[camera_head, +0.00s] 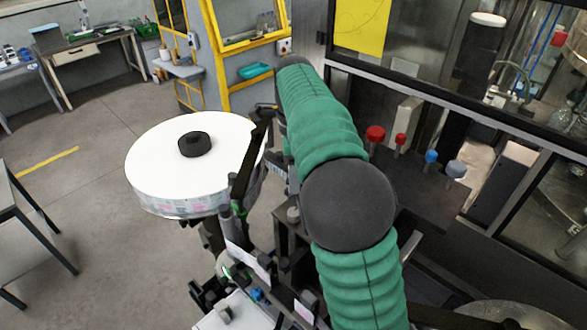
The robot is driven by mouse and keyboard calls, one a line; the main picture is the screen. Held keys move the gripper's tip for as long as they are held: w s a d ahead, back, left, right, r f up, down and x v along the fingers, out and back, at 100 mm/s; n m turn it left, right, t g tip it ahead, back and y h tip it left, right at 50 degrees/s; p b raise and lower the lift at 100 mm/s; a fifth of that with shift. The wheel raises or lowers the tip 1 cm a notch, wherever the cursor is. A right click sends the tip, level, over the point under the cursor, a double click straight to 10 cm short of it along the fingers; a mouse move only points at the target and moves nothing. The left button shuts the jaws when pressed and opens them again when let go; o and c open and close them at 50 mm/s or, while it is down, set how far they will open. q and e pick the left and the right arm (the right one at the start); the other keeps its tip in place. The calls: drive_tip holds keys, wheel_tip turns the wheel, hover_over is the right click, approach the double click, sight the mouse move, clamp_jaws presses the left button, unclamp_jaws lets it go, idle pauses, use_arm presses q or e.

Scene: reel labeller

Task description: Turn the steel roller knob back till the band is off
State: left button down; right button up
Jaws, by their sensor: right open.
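A large white label reel (190,160) with a black hub lies at centre left, with printed labels around its side. A small grey, steel-looking knob (293,213) stands on the labeller beside my right arm; I cannot tell for sure that it is the roller knob. No band can be made out clearly. My right arm crosses the middle in green sleeves and hides part of the labeller. My right gripper (264,108) shows only as a small dark part beyond the arm, above the reel's right edge. It is open and apart from the grey knob. My left gripper is out of view.
A dark bar (243,171) slants over the reel's right side. Red (375,133), blue (431,157) and grey (456,168) knobs stand on posts right of my arm. A glazed machine frame (450,98) closes the right. Open floor (95,130) lies left.

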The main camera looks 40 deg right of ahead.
wheel_tip(320, 180, up, 4)
drive_tip(key=shift+w, duration=0.1)
drive_tip(key=shift+d+f, duration=0.1)
idle(1.0)
